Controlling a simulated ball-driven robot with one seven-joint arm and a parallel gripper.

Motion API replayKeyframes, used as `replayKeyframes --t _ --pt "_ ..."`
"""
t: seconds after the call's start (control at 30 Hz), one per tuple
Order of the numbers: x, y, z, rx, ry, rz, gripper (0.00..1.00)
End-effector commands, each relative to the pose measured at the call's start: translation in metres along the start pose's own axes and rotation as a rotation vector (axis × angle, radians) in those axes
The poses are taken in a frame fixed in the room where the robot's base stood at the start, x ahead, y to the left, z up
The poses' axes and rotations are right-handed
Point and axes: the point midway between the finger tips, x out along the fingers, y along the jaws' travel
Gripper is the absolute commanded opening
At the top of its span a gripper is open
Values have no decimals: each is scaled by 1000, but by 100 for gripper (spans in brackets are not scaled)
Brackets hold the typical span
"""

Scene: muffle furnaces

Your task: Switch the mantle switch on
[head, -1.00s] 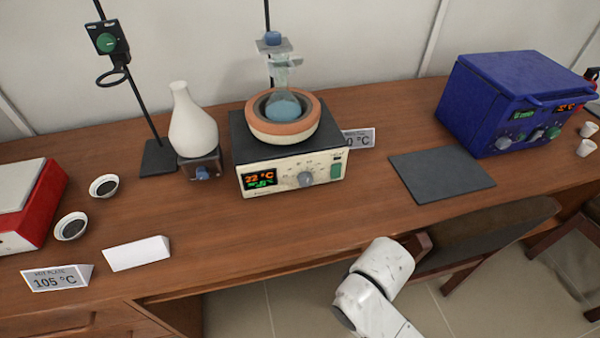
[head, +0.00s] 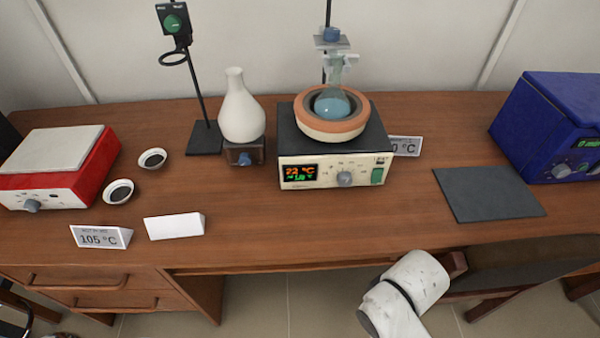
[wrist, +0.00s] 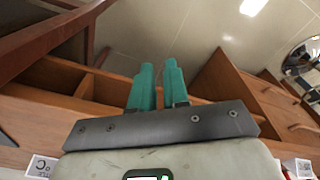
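The heating mantle (head: 330,174) stands on the bench right of centre in the head view, with a cream front panel. Its display reads 22 °C in orange. A blue-grey knob (head: 345,179) sits mid-panel, and a green switch (head: 378,176) is at the panel's right end; its position is too small to tell. A flask with blue liquid (head: 331,104) sits in the round orange-rimmed bowl. My gripper (wrist: 158,75) shows in the wrist view with two teal fingers, a narrow gap between them and nothing held. It is outside the head view, away from the switch.
A white flask (head: 241,107) stands left of the mantle. A dark mat (head: 488,194) and blue furnace (head: 555,125) are to the right. A red hot plate (head: 62,166) is at the left. A chair (head: 530,270) stands at the bench's front right.

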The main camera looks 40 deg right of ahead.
Motion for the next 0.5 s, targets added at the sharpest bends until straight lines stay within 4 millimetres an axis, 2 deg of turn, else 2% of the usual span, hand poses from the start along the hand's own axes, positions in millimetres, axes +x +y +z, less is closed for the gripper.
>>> replayKeyframes --t 0.03,0.13,0.5 --pt "0 0 0 0 0 0 10" --pt "0 0 0 0 0 0 0" --pt "0 0 0 0 0 0 0"
